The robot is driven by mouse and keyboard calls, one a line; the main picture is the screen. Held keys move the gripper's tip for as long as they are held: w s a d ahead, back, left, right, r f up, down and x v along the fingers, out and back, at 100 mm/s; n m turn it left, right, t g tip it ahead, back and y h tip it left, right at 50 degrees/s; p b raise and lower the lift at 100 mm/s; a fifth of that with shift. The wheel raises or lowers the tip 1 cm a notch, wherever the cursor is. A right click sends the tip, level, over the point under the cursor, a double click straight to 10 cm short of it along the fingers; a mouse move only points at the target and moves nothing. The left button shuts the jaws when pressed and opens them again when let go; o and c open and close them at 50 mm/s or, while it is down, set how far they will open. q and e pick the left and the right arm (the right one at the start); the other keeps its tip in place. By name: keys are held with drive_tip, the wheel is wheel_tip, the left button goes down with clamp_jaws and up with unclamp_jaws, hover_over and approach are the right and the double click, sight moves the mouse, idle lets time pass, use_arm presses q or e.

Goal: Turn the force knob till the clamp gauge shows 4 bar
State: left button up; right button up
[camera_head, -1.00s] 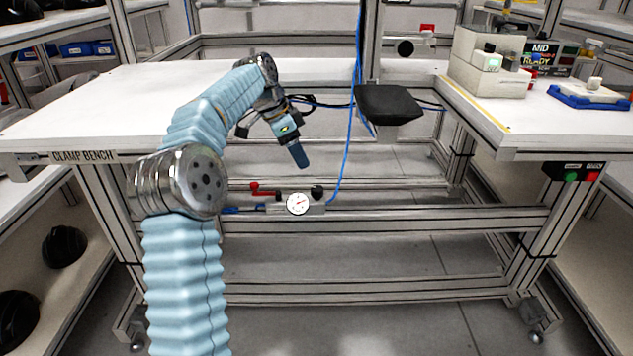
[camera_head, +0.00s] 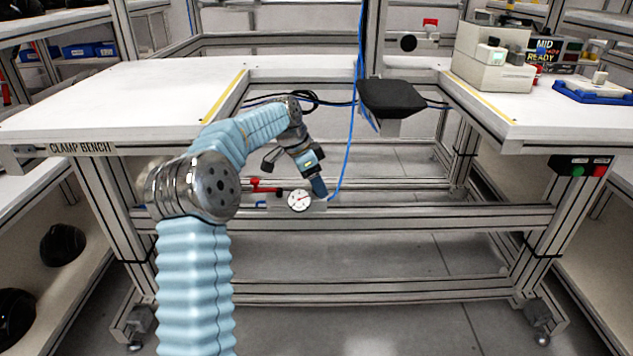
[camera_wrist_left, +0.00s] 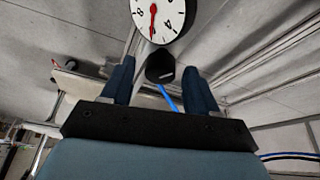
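The clamp gauge (camera_head: 300,201) is a round white dial with a red needle, mounted low on the clamp bench's rear frame. It shows large at the top of the left wrist view (camera_wrist_left: 157,14), partly cut off; I cannot read its value surely. The black force knob (camera_wrist_left: 160,66) lies between the two fingers of my left gripper (camera_wrist_left: 159,72), with gaps on both sides. That gripper is open. In the head view my left gripper (camera_head: 318,185) is just right of and above the gauge and hides the knob. My right gripper is not in view.
A red lever (camera_head: 264,186) sits left of the gauge. A blue hose (camera_head: 347,150) runs down close to my gripper's right. The bench top (camera_head: 110,100), a black pad (camera_head: 391,97) and frame rails (camera_head: 420,217) surround the gap where my arm reaches in.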

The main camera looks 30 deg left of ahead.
use_arm(q)
drive_tip(key=c, duration=1)
drive_tip(key=shift+o, duration=0.2)
drive_tip(key=shift+n, duration=0.3)
drive_tip(key=n+y, duration=0.1)
drive_tip(key=n, duration=0.1)
drive_tip(key=shift+d+n+t, duration=0.1)
drive_tip(key=shift+n+t, duration=0.2)
drive_tip(key=shift+t, duration=0.1)
drive_tip(key=n+y, duration=0.1)
drive_tip(key=n, duration=0.1)
drive_tip(key=shift+d+n, duration=0.1)
drive_tip(key=shift+n, duration=0.3)
drive_tip(key=n+y, duration=0.1)
drive_tip(key=n, duration=0.1)
drive_tip(key=n+y+p, duration=0.1)
drive_tip(key=n, duration=0.2)
drive_tip(key=shift+d+r, duration=0.1)
drive_tip(key=shift+d, duration=0.05)
drive_tip(key=shift+n+y+p, duration=0.5)
drive_tip(key=shift+n+y, duration=0.3)
drive_tip(key=shift+n, duration=1.6)
